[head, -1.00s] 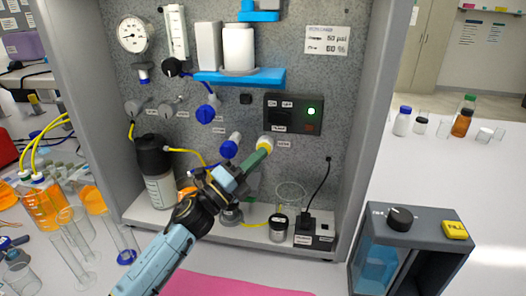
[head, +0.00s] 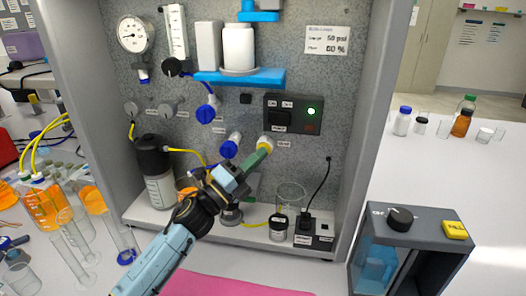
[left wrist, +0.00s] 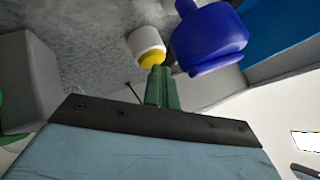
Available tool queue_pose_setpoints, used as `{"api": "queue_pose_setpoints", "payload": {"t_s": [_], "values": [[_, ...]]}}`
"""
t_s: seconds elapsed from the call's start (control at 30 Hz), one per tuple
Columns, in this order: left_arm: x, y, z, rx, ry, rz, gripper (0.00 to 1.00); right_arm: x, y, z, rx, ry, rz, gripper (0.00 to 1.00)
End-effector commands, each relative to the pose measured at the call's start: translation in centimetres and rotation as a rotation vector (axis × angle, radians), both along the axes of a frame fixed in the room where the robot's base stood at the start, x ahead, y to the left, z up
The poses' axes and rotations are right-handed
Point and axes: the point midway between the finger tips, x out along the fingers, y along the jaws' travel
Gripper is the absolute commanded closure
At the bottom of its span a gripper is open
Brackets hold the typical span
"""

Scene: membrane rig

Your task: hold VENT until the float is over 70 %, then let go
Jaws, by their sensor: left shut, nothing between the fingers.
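A yellow button in a white collar (head: 265,144) sits on the grey panel, with a small label beside it that I cannot read for sure. My left gripper (head: 262,152) is shut and empty, its green fingertips at the button's face. In the left wrist view the fingers (left wrist: 161,88) end against or just short of the yellow face (left wrist: 151,57); I cannot tell how far it is pressed. The clear float tube (head: 176,32) stands at the panel's upper left; its float level is too small to read. My right gripper is not in view.
A blue knob (head: 229,149) is just left of the button and also shows large in the left wrist view (left wrist: 208,42). A black switch box (head: 293,114) with a lit green lamp is above. A round gauge (head: 135,34) and a printed card (head: 327,40) are on the panel.

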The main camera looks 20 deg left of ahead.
Motion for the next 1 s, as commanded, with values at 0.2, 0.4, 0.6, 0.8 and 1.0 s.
{"api": "queue_pose_setpoints", "payload": {"t_s": [0.2, 0.4, 0.6, 0.8, 1.0], "values": [[0.0, 0.0, 0.0, 0.0, 0.001, 0.001, 1.0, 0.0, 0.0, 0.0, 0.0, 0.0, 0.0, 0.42], [-0.4, -0.1, -0.1, -0.001, 0.002, 0.001, 1.0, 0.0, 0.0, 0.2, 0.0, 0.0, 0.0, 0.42], [-1.5, -0.4, -0.1, 0.0, 0.002, 0.0, 1.0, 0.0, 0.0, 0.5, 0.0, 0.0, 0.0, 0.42], [-1.8, -0.5, 0.0, 0.001, 0.0, 0.0, 1.0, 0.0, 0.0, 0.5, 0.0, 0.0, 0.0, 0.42], [-1.9, -0.5, 0.0, 0.0, 0.0, 0.0, 1.0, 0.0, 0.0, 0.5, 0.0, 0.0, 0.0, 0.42]]}}
